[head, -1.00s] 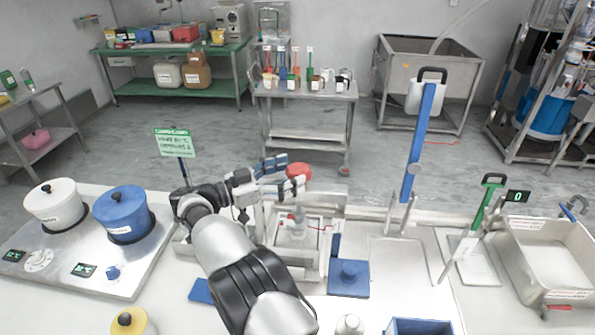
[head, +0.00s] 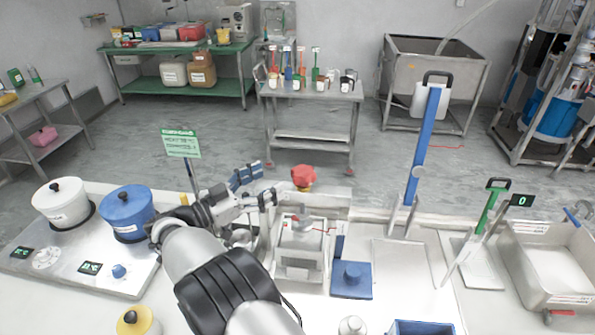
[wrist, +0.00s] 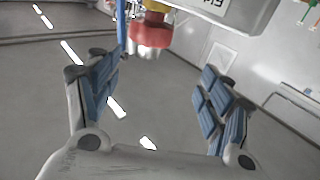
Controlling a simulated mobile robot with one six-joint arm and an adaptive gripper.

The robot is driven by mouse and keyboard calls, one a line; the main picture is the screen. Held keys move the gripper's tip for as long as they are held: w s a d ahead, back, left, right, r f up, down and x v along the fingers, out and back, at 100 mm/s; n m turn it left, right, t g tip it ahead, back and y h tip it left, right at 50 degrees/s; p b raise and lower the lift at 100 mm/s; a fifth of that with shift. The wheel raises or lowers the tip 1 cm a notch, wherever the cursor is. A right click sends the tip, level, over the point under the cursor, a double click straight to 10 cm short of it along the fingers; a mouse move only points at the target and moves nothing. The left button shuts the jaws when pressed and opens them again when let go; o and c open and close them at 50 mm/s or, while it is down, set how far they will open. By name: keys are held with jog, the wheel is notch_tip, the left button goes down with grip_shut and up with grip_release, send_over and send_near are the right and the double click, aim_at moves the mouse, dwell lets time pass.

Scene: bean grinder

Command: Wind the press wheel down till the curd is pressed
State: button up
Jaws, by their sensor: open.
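The red press wheel (head: 303,177) stands on top of the press (head: 301,262), a metal frame with a pale box-shaped vessel inside. A thin red pointer shows at its right side. The curd inside cannot be made out. My gripper (head: 258,185) is open and empty just left of the wheel, apart from it. In the wrist view the red wheel (wrist: 150,36) shows at the top, beyond the open blue-padded fingers, with nothing between them.
Left on the counter are a white pot (head: 62,206) and a blue pot (head: 127,212). A blue block (head: 351,283) sits right of the press. A tall blue lever (head: 420,145) and a steel tray (head: 550,270) stand further right. A green sign (head: 181,144) rises behind my arm.

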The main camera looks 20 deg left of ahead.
jog(key=s+n+t+y, duration=0.1)
jog(key=s+n+y, duration=0.1)
jog(key=s+y, duration=0.15)
jog(key=n+y+p, duration=0.2)
jog(key=y, duration=0.1)
send_near(295, 177)
jog(key=shift+t, duration=0.4)
jog(key=w+d, duration=0.1)
jog(key=w, duration=0.3)
jog(key=w+d+b, duration=0.1)
jog(key=w, duration=0.3)
jog(key=w+d+b, duration=0.1)
jog(key=w, duration=0.3)
jog(key=shift+w+f, duration=0.15)
jog(key=shift+f, duration=0.15)
jog(key=shift+c, duration=0.2)
jog(key=c, duration=1)
jog(key=shift+a+r+m+h, duration=0.1)
jog(key=shift+m+h, duration=0.2)
jog(key=shift+h, duration=0.25)
jog(key=shift+m+g+h+p, duration=0.4)
jog(key=shift+m+h, duration=0.1)
jog(key=shift+h, duration=0.3)
